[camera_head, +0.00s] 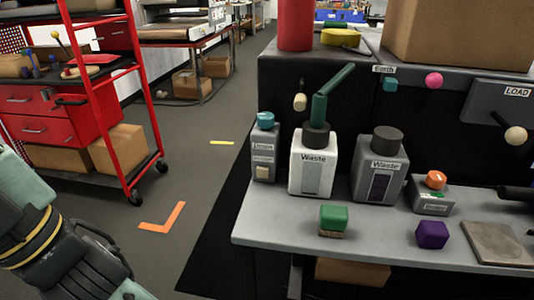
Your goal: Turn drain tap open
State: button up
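A small grey box (264,158) with a label that seems to read "Drain" stands at the left end of the bench, with a teal knob (265,118) on top. A dark green angled pipe or lever (331,93) rises beside it, above the black neck of a white bottle (313,165) labelled "Waste". I cannot tell which of these is the drain tap, or how far it is turned. My arm, teal and dark grey with yellow bands, shows at lower left.
A grey "Waste" bottle (381,168) and an orange-knobbed box (433,199) stand on the bench (285,237). Green (333,218) and purple (432,235) blocks sit toward its front. A red wheeled rack (140,95) stands at left. Floor between rack and bench is clear.

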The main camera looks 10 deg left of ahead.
aim_at(265, 120)
jog(key=i+j, duration=0.2)
jog(key=j, duration=0.15)
jog(key=i+j, duration=0.45)
jog(key=j, duration=0.25)
jog(key=i+j, duration=0.25)
jog(key=j, duration=0.15)
jog(key=l+z, duration=0.05)
